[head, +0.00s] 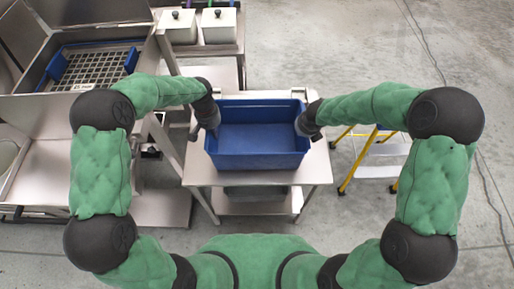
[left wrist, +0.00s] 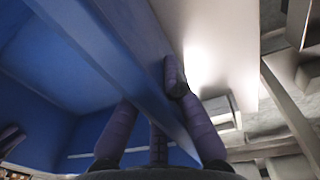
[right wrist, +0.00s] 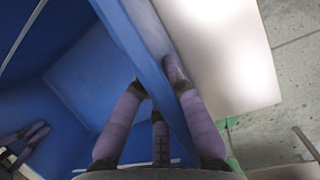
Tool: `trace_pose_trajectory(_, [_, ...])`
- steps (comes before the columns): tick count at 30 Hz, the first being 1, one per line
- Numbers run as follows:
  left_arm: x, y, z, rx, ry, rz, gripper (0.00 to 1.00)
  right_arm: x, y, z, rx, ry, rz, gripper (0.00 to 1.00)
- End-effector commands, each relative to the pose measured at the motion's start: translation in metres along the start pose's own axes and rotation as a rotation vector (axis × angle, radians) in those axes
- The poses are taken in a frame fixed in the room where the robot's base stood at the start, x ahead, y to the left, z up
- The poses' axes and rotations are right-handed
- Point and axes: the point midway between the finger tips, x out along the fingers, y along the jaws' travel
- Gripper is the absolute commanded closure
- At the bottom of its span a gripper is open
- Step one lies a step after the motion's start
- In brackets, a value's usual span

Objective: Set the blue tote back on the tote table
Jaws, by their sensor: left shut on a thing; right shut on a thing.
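The blue tote (head: 257,161) is empty and level, over the small steel tote table (head: 318,170) in the middle of the head view. I cannot tell whether its base touches the top. My left gripper (head: 213,126) is shut on the tote's left wall, and my right gripper (head: 304,125) is shut on its right wall. In the left wrist view, the fingers straddle the blue wall (left wrist: 120,60). The right wrist view shows the same grip on the opposite wall (right wrist: 135,50). The tote's underside is hidden.
A steel unit with a blue-framed grid tray (head: 98,66) stands at the left. Two white lidded containers (head: 219,25) sit on a table at the back. A yellow-legged step stool (head: 380,150) stands right of the tote table. The floor at back right is clear.

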Motion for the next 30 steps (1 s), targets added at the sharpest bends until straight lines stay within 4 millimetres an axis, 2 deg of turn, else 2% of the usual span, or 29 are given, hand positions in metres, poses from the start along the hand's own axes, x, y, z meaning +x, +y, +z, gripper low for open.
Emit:
trace_pose_trajectory(3, [0.008,0.004,0.001,0.003,-0.002,0.004,1.0,0.007,0.004,-0.004,-0.006,-0.001,0.008,1.0])
trace_pose_trajectory(4, [0.008,0.004,0.001,0.003,-0.003,0.004,0.86,0.007,0.004,-0.004,-0.006,0.001,0.008,0.83])
trace_pose_trajectory(6, [0.006,0.004,0.001,0.004,-0.002,0.004,0.68,0.005,0.004,-0.003,-0.005,0.0,0.008,0.64])
trace_pose_trajectory(16, [0.005,0.001,0.0,0.001,0.0,0.001,0.68,0.005,0.001,-0.002,-0.002,0.0,0.003,0.64])
trace_pose_trajectory(20, [-0.004,0.001,-0.001,0.0,0.002,0.001,0.68,0.005,0.001,-0.002,-0.001,0.0,0.002,0.64])
trace_pose_trajectory(23, [-0.018,0.001,-0.001,0.0,0.003,0.001,0.68,0.005,0.001,-0.002,-0.001,0.0,0.001,0.64])
trace_pose_trajectory(30, [-0.066,0.002,-0.001,0.002,0.003,0.002,0.68,0.005,0.0,-0.002,0.0,0.0,0.001,0.64])
